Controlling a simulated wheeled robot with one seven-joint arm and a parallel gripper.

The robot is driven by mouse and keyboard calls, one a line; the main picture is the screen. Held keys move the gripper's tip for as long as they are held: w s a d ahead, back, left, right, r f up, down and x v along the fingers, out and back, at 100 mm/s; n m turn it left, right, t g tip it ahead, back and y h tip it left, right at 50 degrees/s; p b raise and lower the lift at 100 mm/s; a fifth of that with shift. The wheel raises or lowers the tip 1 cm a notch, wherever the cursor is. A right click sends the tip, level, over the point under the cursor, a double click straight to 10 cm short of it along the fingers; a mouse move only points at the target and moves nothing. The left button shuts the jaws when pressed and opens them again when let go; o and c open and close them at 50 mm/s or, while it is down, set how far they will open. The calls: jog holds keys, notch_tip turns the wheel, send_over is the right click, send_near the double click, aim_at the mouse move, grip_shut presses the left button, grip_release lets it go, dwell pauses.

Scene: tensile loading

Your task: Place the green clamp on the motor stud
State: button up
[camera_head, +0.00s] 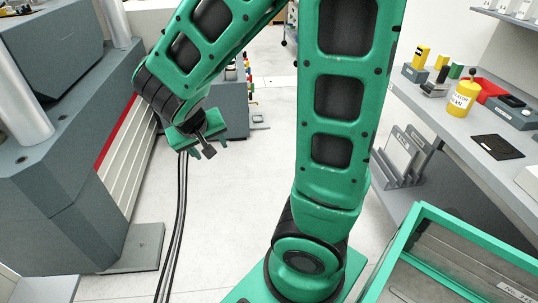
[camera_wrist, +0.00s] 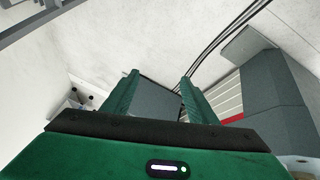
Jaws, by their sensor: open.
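My gripper (camera_head: 204,147) hangs over the floor at the left of the head view, to the right of the grey machine. In the wrist view my gripper (camera_wrist: 158,82) shows two green fingers spread apart with nothing between them. A small green piece with a dark top (camera_head: 456,70) stands on the right bench, far from my gripper; I cannot tell whether it is the green clamp. I cannot make out the motor stud in either view.
A large grey machine (camera_head: 55,190) with pale columns fills the left. A green-framed case (camera_head: 440,215) stands front right. Dark cables (camera_head: 181,200) cross the open floor.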

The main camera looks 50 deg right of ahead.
jog(key=s+d+r+m+g+y, duration=0.1)
jog(key=s+d+r+g+y, duration=0.1)
jog(key=s, duration=0.8)
jog(key=s+d+r+g+y, duration=0.2)
jog(key=s+d+r+y, duration=0.1)
jog(key=s, duration=0.8)
jog(key=shift+d+m, duration=0.4)
jog(key=shift+d, duration=0.1)
